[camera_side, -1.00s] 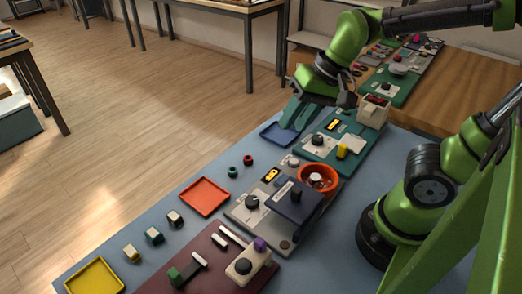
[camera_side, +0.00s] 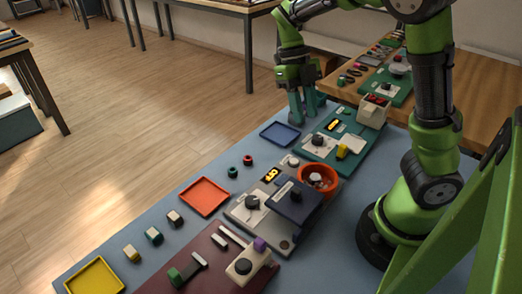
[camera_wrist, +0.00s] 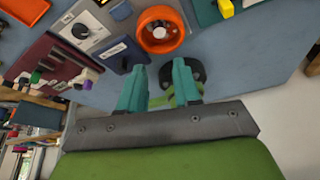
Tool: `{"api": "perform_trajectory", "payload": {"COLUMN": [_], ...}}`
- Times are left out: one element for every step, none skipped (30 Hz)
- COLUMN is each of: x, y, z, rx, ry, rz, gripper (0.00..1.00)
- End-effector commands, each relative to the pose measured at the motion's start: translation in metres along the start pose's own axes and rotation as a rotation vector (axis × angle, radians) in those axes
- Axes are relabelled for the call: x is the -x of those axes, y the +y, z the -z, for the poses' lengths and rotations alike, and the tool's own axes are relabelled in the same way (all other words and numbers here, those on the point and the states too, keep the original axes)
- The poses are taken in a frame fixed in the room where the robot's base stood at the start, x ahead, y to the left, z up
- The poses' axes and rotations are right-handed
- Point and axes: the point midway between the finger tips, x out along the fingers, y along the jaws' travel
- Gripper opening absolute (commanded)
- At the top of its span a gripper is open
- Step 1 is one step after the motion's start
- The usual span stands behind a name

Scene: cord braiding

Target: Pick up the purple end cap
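A small purple piece (camera_side: 260,244), which looks like the end cap, is on the maroon board (camera_side: 210,256) at the front of the table in the side view. It sits against a cream block with a dark knob. It also shows small in the wrist view (camera_wrist: 87,84), at the left. My gripper (camera_side: 303,112) is far from it, near the back of the table beside the blue tray. Its two teal fingers point down in the side view. The fingers also show in the wrist view (camera_wrist: 160,72), apart with nothing held between them.
An orange bowl (camera_side: 318,178) and a raised dark blue block (camera_side: 297,202) stand between my gripper and the maroon board. A blue tray (camera_side: 280,135), a red-orange tray (camera_side: 204,197) and a yellow tray (camera_side: 94,277) lie along the left edge, with small coloured pieces between.

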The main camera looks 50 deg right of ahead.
Motion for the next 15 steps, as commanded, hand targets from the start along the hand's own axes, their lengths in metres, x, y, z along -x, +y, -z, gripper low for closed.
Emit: {"api": "perform_trajectory", "payload": {"x": [-0.006,-0.01,-0.017,-0.023,-0.03,-0.039,-0.045,-0.052,-0.061,-0.068,-0.074,-0.082,-0.088,-0.093,-0.099], "y": [0.0,0.0,0.0,0.0,0.0,0.0,0.0,0.0,0.0,0.0,0.0,0.0,0.0,0.0,0.0], "z": [0.001,0.001,0.001,0.001,0.002,0.001,0.001,0.001,0.002,0.001,0.001,0.001,0.002,0.001,0.001], "rx": [-0.007,-0.008,-0.008,-0.008,-0.008,-0.006,-0.005,-0.006,-0.007,-0.006,-0.005,-0.005,-0.006,-0.006,-0.005], "ry": [0.004,0.005,0.006,0.006,0.006,0.006,0.006,0.006,0.006,0.006,0.006,0.005,0.005,0.005,0.004], "rz": [0.0,0.0,0.0,0.0,0.001,0.001,0.001,0.001,0.001,0.002,0.001,0.001,0.002,0.001,0.001], "gripper": [0.33,0.33,0.33,0.33,0.33,0.33,0.33,0.33,0.33,0.33,0.33,0.33,0.33,0.33,0.33]}}
